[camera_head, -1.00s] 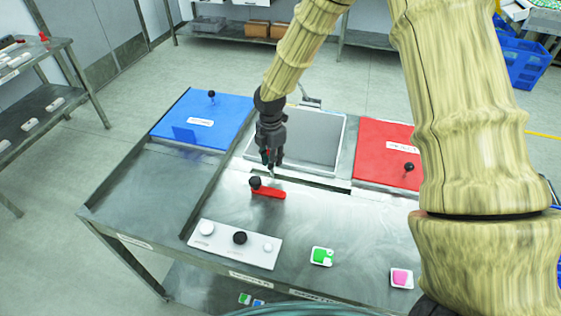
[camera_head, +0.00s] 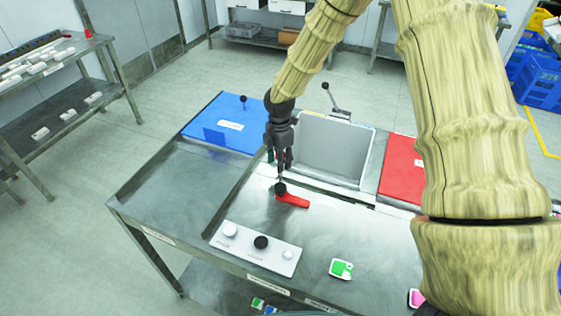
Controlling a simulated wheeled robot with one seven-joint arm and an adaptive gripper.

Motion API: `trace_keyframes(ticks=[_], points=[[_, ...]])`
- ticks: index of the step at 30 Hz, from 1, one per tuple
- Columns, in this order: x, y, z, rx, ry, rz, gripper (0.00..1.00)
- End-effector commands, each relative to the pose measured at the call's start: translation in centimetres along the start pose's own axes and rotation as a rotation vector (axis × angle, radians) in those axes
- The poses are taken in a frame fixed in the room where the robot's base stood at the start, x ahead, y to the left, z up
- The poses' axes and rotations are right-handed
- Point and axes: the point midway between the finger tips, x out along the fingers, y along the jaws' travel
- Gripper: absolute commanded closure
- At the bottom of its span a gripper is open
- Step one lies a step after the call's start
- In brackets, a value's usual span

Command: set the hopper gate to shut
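A red lever (camera_head: 293,201) with a black knob (camera_head: 280,189) at its left end lies on the steel bench top, just in front of the grey hopper bin (camera_head: 335,148). The lever points to the right and slightly toward the front. My gripper (camera_head: 281,177) points down right above the black knob, its fingertips at or nearly at it. Whether they touch it or close around it is too small to tell. A metal handle with a dark knob (camera_head: 326,86) rises at the hopper's back edge. Any label by the red lever is not readable.
A blue lid (camera_head: 222,124) with a knob is left of the hopper, a red lid (camera_head: 402,168) right of it. A white control panel (camera_head: 256,248) with knobs lies in front. The bench's left part is clear.

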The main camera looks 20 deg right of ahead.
Motion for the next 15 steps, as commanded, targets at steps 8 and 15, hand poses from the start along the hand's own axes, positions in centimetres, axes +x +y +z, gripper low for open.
trace_keyframes(ticks=[8, 15], points=[[0.02, -0.02, -0.05, 0.000, 0.001, 0.000, 0.66], [0.20, -0.19, -0.07, 0.000, 0.001, -0.004, 0.66]])
